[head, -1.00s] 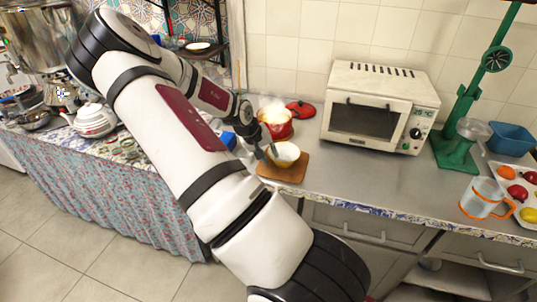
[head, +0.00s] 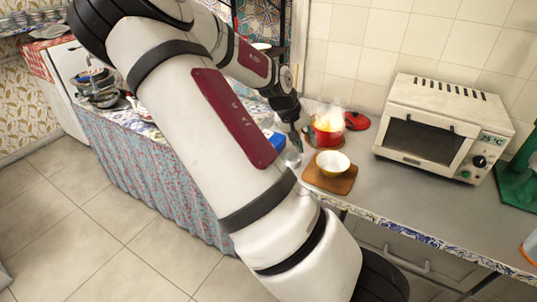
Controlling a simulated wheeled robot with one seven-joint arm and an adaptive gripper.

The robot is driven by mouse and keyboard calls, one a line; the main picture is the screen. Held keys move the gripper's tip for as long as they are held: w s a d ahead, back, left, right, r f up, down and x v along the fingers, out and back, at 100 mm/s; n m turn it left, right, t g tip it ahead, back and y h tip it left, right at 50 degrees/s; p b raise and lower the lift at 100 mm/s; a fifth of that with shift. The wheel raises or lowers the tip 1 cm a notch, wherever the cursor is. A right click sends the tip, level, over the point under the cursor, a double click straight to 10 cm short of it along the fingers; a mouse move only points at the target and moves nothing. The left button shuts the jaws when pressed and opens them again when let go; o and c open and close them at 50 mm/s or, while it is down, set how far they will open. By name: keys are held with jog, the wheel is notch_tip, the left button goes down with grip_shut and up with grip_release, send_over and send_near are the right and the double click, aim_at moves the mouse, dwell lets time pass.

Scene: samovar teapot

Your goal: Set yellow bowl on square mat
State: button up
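The yellow bowl (head: 333,162), white inside, sits upright on the brown square mat (head: 344,186) on the counter. The mat shows around the bowl's near side and left. My gripper (head: 296,145) points down just left of the bowl and appears apart from it. Its fingertips are small and dark in this view, so I cannot tell whether they are open or shut. Nothing visible hangs from it.
A steaming red pot (head: 328,130) stands behind the bowl, with a red lid (head: 357,121) beside it. A small glass (head: 292,158) is near my gripper. A toaster oven (head: 440,128) stands to the right. Bare counter (head: 400,195) lies right of the mat.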

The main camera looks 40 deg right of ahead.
jog(key=a+r+n+t+y, duration=0.2)
jog(key=a+r+y, duration=0.15)
jog(key=a, duration=0.85)
jog(key=a+r+n+t+y, duration=0.1)
jog(key=a+r+y, duration=0.3)
jog(key=a, duration=0.7)
jog(key=s+a+r+n+t+h, duration=0.2)
jog(key=s+a+r+n, duration=0.4)
jog(key=s+a+r, duration=0.6)
jog(key=shift+s+t, duration=0.6)
jog(key=shift+s, duration=0.1)
jog(key=shift+f, duration=0.1)
